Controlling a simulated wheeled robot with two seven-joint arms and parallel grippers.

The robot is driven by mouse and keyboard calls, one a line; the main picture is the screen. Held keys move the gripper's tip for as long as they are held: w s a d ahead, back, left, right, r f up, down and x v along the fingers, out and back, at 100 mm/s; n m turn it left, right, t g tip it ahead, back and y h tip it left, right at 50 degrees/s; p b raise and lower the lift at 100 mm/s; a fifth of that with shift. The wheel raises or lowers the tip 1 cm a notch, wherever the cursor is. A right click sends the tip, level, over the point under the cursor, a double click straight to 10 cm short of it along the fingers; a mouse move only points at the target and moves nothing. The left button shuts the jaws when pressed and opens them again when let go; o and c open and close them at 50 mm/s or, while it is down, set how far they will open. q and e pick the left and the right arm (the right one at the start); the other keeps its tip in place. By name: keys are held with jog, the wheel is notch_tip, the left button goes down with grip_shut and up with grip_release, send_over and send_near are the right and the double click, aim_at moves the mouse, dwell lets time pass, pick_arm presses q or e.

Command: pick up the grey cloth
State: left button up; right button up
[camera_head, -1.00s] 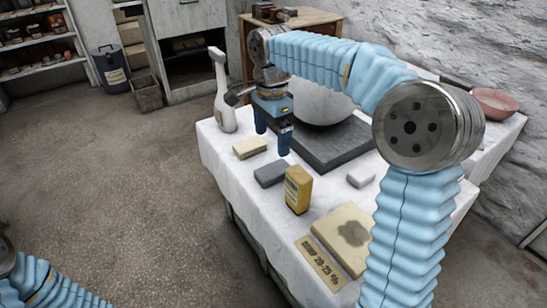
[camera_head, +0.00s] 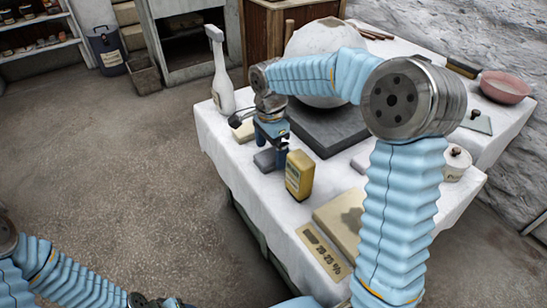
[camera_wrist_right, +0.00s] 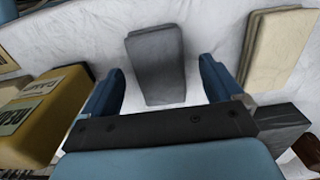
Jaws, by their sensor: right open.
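The grey cloth (camera_head: 264,160) is a folded, flat block on the white-covered table, partly hidden behind my right gripper (camera_head: 270,153). In the right wrist view the cloth (camera_wrist_right: 155,62) lies ahead, between the two blue fingers of the right gripper (camera_wrist_right: 163,80). The fingers are apart and empty, with a gap on each side of the cloth. My left gripper (camera_head: 155,301) is only partly seen at the bottom edge, and its jaws do not show clearly.
A yellow box (camera_head: 299,175) stands close beside the cloth. A beige folded cloth (camera_head: 244,131) lies on the other side. Behind are a white spray bottle (camera_head: 220,75) and a dark slab (camera_head: 325,134) bearing a large plaster sphere (camera_head: 308,45). A beige board (camera_head: 335,222) lies nearer.

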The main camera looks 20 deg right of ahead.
aim_at(271, 154)
jog(key=shift+f, duration=0.5)
jog(key=shift+c, duration=0.2)
jog(key=c, duration=1.1)
notch_tip(271, 154, up, 10)
jog(key=p, duration=0.1)
